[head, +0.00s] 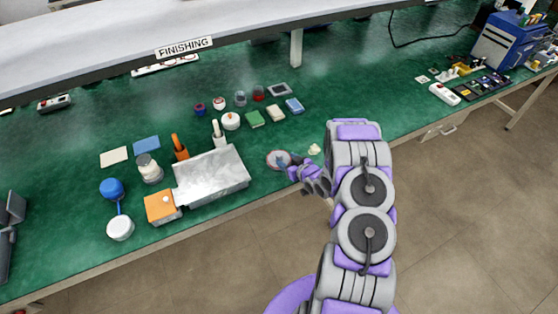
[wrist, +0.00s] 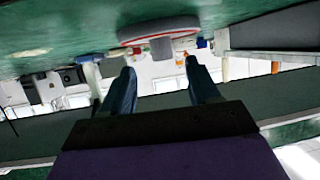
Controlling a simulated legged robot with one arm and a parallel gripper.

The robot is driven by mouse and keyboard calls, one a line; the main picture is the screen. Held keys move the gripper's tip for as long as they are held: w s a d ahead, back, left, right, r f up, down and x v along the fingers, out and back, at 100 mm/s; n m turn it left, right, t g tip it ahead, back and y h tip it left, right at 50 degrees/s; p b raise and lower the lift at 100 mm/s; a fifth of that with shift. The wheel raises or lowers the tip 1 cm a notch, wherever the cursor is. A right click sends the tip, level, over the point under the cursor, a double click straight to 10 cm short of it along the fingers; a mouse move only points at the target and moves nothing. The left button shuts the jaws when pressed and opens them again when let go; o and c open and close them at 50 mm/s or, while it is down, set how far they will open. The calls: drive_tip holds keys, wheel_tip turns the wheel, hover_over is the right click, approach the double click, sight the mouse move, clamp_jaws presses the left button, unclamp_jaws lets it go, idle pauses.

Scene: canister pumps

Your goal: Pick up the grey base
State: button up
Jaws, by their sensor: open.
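A round grey disc with a reddish rim (head: 272,160), which looks like the grey base, lies on the green bench near its front edge in the head view. In the wrist view, which is upside down, the disc (wrist: 135,34) is beyond the fingertips, with a short grey stub (wrist: 161,48) standing on it. My gripper (head: 287,164) reaches in from the right, and its tip partly covers the disc. In the wrist view my gripper (wrist: 160,67) is open, with nothing between its two blue fingers. The stub lines up with the gap between them.
A metal box (head: 212,174) with an orange block (head: 161,207) stands left of the disc. A small pale piece (head: 314,149) lies close to my gripper on the right. The bench's right middle is clear.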

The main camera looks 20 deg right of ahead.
sight(281, 157)
drive_tip(key=shift+b+x, duration=0.45)
drive_tip(key=shift+x, duration=2.15)
drive_tip(key=shift+s+a+f, duration=0.1)
drive_tip(key=shift+f, duration=0.05)
clamp_jaws()
